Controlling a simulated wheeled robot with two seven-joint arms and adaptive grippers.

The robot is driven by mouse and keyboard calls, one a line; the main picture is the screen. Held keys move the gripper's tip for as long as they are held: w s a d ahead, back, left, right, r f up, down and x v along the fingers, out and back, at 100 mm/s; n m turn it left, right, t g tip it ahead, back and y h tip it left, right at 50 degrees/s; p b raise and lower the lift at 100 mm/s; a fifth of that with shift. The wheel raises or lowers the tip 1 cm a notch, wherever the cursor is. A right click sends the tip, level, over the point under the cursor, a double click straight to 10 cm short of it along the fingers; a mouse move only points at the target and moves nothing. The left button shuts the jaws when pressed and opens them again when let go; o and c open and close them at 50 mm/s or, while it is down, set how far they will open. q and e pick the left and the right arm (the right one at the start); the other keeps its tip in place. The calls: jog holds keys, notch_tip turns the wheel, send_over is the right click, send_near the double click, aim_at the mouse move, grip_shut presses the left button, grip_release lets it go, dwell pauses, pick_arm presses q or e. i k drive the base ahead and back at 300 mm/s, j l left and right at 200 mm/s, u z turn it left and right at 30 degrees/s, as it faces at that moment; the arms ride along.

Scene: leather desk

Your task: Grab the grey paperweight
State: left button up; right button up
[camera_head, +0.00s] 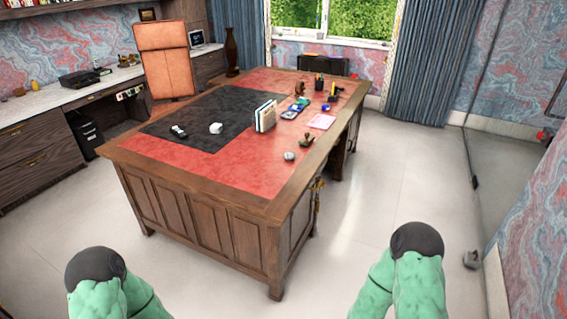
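A small grey rounded object, which looks like the grey paperweight (289,156), sits on the red leather top of the wooden desk (200,168), near its right front edge. It is small in the picture, so its exact shape is hard to tell. A paler whitish-grey lump (216,128) lies on the dark mat farther left. Both my green arms show at the bottom of the head view, with dark rounded joints, in front of the desk and well apart from it. I see no fingers of either gripper.
A brown stamp-like object (306,141) stands beside the grey object. Upright books (265,117), a pink paper pad (321,121) and a pen holder (319,82) stand farther back. An orange chair (164,60) is behind the desk.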

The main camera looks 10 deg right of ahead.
aim_at(289, 155)
jog(key=k+u, duration=0.1)
jog(key=u, duration=1.7)
jog(key=l+u, duration=0.15)
jog(key=l, duration=0.4)
jog(key=k+l+u, duration=0.2)
jog(key=l, duration=0.3)
jog(key=l+u, duration=0.15)
jog(key=l, duration=0.4)
jog(key=k+l+u, duration=0.15)
jog(key=l, duration=0.4)
